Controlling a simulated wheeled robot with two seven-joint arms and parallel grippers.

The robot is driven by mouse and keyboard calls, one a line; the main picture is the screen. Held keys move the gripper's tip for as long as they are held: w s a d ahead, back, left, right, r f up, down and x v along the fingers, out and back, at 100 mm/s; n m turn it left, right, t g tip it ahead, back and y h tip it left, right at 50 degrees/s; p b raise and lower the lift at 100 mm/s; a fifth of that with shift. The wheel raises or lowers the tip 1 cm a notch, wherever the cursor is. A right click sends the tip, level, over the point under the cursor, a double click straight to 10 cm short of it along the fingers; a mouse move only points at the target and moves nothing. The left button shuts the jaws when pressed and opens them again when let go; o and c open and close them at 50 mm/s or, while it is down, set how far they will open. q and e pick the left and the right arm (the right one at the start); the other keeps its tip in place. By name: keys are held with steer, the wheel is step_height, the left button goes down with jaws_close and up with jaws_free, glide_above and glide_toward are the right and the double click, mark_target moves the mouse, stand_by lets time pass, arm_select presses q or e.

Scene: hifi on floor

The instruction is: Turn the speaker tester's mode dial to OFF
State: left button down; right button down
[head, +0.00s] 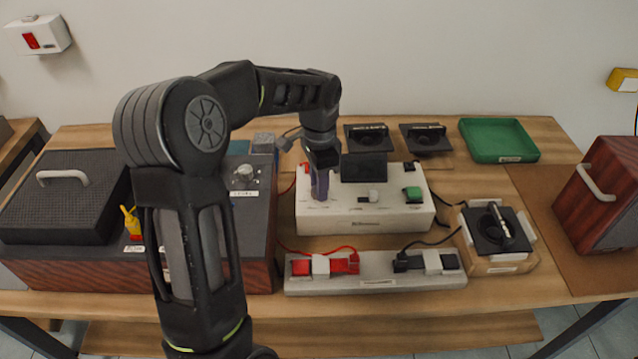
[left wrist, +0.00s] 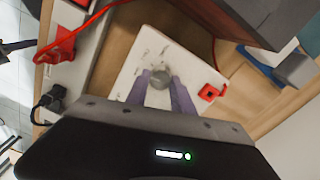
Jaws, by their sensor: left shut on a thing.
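The speaker tester (head: 365,221) is a white box on the bench, with a dark screen (head: 363,167), a white knob or switch in the middle and a green button (head: 413,194) at right. My left gripper (head: 321,186) points down over the left part of its top. In the left wrist view, its purple fingers (left wrist: 160,82) are shut on a round grey dial (left wrist: 161,77). Small marks ring the dial on the white panel (left wrist: 143,57), too blurred to read. In the head view the fingers hide the dial. My right gripper is not in view.
A terminal strip (head: 375,284) with red and black clips lies in front of the tester. A speaker driver on a wooden block (head: 497,268) is at right. A dark amplifier unit (head: 252,225) stands close at left. A green tray (head: 498,151) lies at the back.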

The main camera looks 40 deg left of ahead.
arm_select(q)
steer(key=n, duration=0.5)
steer(key=shift+n, duration=0.4)
steer(key=n, duration=0.6)
steer(key=shift+a, duration=0.1)
steer(key=c, duration=1.1)
jaws_free()
steer(key=shift+r, duration=0.1)
step_height(320, 180, up, 8)
steer(key=shift+f, duration=0.15)
